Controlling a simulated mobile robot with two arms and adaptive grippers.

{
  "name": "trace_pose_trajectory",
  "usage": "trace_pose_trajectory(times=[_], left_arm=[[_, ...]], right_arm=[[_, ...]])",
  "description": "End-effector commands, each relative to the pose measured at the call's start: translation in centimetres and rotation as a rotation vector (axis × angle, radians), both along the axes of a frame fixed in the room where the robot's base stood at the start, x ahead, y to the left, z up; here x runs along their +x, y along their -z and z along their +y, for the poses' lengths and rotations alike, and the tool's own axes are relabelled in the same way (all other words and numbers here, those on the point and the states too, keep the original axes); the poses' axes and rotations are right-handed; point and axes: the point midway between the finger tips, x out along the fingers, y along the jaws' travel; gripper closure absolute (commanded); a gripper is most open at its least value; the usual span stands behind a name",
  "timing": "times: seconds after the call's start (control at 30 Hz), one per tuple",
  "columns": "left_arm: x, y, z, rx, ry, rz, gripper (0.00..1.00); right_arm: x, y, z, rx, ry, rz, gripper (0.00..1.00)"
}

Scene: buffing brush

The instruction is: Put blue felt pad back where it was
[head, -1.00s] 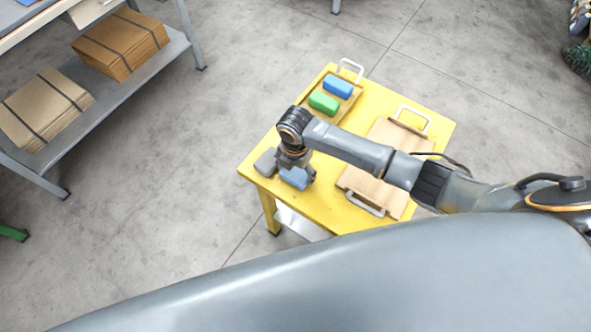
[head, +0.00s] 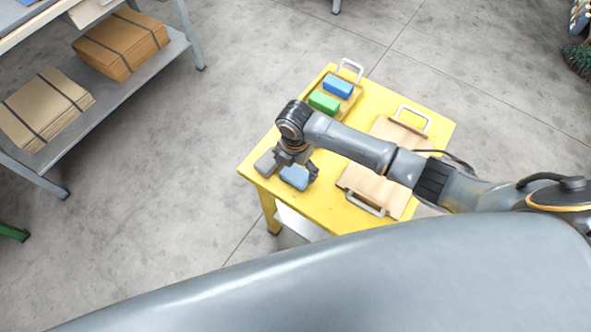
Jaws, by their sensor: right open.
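The blue felt pad (head: 294,178) lies near the front left corner of the yellow table (head: 330,212), a dull light blue block. My right gripper (head: 298,166) is right over it with its fingers spread open, one finger at the pad's right side. The gripper hides the pad's far edge, and I cannot tell whether the fingers touch it. A grey-brown pad (head: 265,163) lies just left of it, at the table's left edge. My left gripper is not in view.
A small wooden tray (head: 351,103) at the back holds a bright blue block (head: 338,87) and a green block (head: 324,103). A larger wooden tray (head: 362,180) with metal handles fills the table's right. A shelf (head: 110,87) with cardboard stacks stands at left.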

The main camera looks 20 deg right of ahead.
Motion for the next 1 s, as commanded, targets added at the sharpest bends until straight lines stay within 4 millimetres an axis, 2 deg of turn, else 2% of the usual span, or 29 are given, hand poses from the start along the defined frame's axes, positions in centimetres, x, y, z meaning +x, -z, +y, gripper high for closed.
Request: trace_pose_trajectory(times=[0.2,0.43,0.6,1.0], left_arm=[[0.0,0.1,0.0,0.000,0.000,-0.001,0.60],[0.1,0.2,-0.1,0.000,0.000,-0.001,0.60],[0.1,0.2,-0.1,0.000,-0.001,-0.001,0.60],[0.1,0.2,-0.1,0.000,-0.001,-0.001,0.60]], right_arm=[[0.1,-5.0,0.0,0.000,-0.001,-0.005,0.11],[0.1,-8.8,0.0,0.000,0.000,-0.004,0.11],[0.0,-10.0,0.0,-0.001,0.001,-0.001,0.11],[0.0,-10.1,0.0,-0.001,0.001,0.000,0.11]])
